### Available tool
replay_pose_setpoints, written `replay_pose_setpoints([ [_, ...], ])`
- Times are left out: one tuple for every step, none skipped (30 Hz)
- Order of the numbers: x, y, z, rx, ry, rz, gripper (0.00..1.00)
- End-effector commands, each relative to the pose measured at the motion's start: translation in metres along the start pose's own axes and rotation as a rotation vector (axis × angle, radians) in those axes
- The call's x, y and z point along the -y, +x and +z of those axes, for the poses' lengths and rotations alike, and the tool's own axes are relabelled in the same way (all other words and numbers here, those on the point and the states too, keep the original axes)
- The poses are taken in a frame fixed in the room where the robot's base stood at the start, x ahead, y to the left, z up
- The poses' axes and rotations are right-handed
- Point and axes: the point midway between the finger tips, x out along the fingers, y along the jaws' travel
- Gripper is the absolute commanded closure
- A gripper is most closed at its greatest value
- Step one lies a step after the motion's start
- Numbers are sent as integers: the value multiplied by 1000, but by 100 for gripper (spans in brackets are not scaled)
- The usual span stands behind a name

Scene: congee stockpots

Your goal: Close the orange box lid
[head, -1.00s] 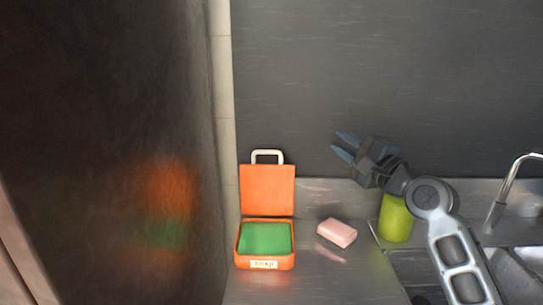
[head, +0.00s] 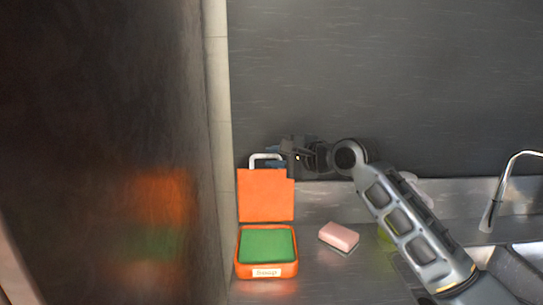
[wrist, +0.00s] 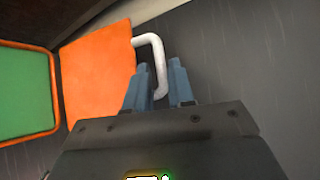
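The orange box (head: 240,272) stands on the counter with its lid (head: 265,196) upright behind it. Inside is a green block (head: 267,246); the front label reads "Soap". The lid has a white handle (head: 266,156) on its top edge. My gripper (head: 277,161) is at the handle's right side, behind or level with the lid top. In the wrist view, the lid (wrist: 98,72) is left of the fingers (wrist: 163,82). The fingers are a little apart, and part of the handle (wrist: 152,45) shows at the gap between them. I cannot tell whether they touch it.
A pink soap bar (head: 339,236) lies on the metal counter right of the box. A yellow-green object (head: 385,233) is mostly hidden behind my arm. A sink and tap (head: 497,190) are at the right. A dark reflective panel (head: 110,150) stands close on the left.

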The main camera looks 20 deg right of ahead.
Motion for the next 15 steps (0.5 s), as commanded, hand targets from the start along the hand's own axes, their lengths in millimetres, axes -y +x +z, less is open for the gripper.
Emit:
replay_pose_setpoints([
  [1, 5, 0, -1, -1, 1, 77],
  [1, 8, 0, -1, 0, 0, 77],
  [1, 10, 0, -1, 0, -1, 77],
  [0, 12, 0, -1, 0, 0, 77],
  [0, 13, 0, -1, 1, 0, 77],
  [0, 14, 0, -1, 1, 0, 77],
  [0, 15, 0, -1, 1, 0, 77],
  [0, 15, 0, -1, 1, -1, 77],
  [0, 15, 0, -1, 1, -1, 77],
  [0, 15, 0, -1, 1, -1, 77],
  [0, 15, 0, 0, 1, -1, 77],
  [0, 15, 0, 0, 1, -1, 77],
  [0, 15, 0, -1, 0, -1, 77],
  [0, 15, 0, -1, 0, -1, 78],
  [0, 15, 0, -1, 0, -1, 82],
])
